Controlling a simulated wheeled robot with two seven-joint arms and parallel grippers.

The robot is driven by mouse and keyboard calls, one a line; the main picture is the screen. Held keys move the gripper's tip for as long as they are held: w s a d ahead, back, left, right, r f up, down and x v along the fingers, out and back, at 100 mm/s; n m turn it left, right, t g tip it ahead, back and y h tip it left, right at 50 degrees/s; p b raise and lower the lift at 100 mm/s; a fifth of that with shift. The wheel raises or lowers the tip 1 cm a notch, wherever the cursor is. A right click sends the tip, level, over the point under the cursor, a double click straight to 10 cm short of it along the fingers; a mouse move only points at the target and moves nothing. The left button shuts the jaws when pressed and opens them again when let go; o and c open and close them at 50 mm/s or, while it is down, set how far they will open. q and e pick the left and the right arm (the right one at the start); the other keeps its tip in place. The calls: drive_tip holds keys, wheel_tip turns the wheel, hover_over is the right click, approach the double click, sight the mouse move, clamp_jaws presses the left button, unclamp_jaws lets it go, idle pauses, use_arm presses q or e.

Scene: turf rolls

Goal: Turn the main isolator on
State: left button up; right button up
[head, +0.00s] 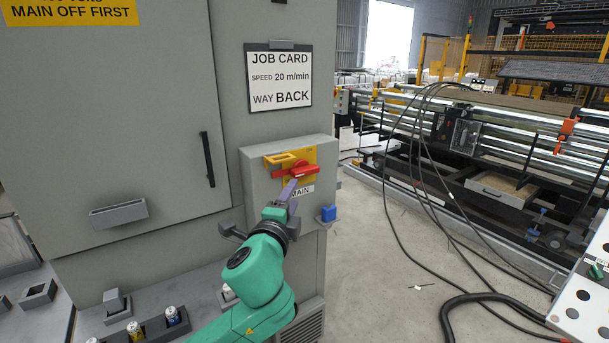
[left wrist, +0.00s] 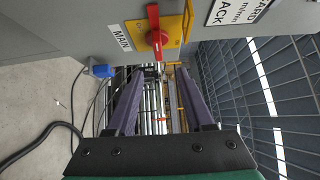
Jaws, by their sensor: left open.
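The main isolator is a red rotary handle (head: 296,171) on a yellow plate (head: 309,156), on the front of a grey box (head: 260,180). A white MAIN label (head: 303,191) sits below it. The handle lies roughly level, parallel to the label's text. In the left wrist view the handle (left wrist: 154,30) appears upright because the camera is turned. My left gripper (head: 290,190) is just in front of and below the handle, partly covering the label. Its purple fingers (left wrist: 158,74) are apart with nothing between them. Contact with the handle is not visible. My right gripper is out of view.
A blue block (head: 327,214) is at the box's lower right side. A job card (head: 279,78) hangs above. A cabinet door with a black handle (head: 208,159) is left. Black cables (head: 410,170) hang at right, over open floor.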

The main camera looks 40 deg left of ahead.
sight(304, 174)
use_arm(q)
drive_tip(key=p+x, duration=0.2)
drive_tip(key=x, duration=1)
drive_tip(key=shift+w+a+f+p, duration=0.1)
drive_tip(key=shift+w+a+p, duration=0.1)
drive_tip(key=shift+p, duration=0.2)
drive_tip(key=shift+w+a+f, duration=0.15)
drive_tip(key=shift+w+a, duration=0.05)
drive_tip(key=shift+w, duration=0.25)
clamp_jaws()
